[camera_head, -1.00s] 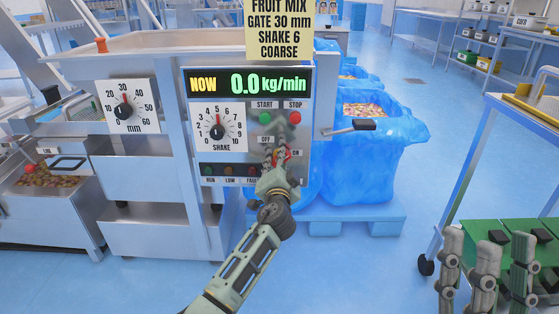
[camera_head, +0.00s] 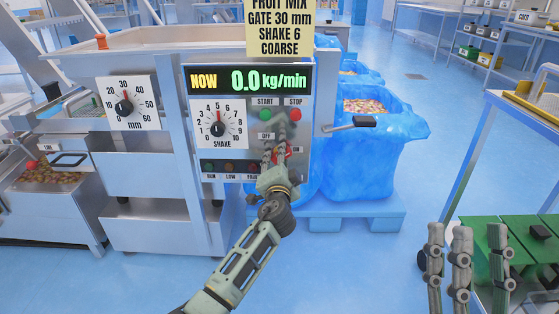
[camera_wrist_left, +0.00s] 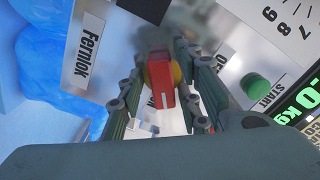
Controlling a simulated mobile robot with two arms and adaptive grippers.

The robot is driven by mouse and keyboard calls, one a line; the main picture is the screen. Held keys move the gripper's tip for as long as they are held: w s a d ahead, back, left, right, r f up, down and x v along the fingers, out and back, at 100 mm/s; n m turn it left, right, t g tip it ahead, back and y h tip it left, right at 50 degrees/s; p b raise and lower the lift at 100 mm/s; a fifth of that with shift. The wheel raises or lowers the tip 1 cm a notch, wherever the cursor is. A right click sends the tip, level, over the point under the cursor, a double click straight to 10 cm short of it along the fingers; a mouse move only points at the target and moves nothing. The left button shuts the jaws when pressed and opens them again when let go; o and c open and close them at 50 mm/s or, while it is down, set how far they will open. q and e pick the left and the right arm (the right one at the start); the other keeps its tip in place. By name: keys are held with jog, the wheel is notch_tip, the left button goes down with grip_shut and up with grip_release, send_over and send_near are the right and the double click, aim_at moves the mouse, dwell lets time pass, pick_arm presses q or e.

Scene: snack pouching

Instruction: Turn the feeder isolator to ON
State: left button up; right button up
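The feeder isolator is a red handle (camera_wrist_left: 161,80) on a yellow collar (camera_wrist_left: 177,73), seen in the left wrist view. Its white mark points toward the bottom of that view. In the head view only a bit of red (camera_head: 288,151) shows behind my gripper. My left gripper (camera_head: 275,155) is at the panel, its fingers on both sides of the handle in the left wrist view (camera_wrist_left: 163,85), with narrow gaps beside it. The OFF label (camera_head: 266,135) is visible; the ON label is partly hidden. My right gripper (camera_head: 465,250) is open and empty at lower right, its fingers apart.
The display (camera_head: 248,79) reads 0.0 kg/min. The green START button (camera_head: 265,115) and red STOP button (camera_head: 295,115) sit just above the isolator. A lever (camera_head: 350,124) sticks out right of the panel, before a blue-lined bin (camera_head: 385,150).

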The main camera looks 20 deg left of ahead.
pick_arm(q)
jog(key=shift+o, duration=0.3)
jog(key=v, duration=1.2)
jog(key=shift+r, duration=0.1)
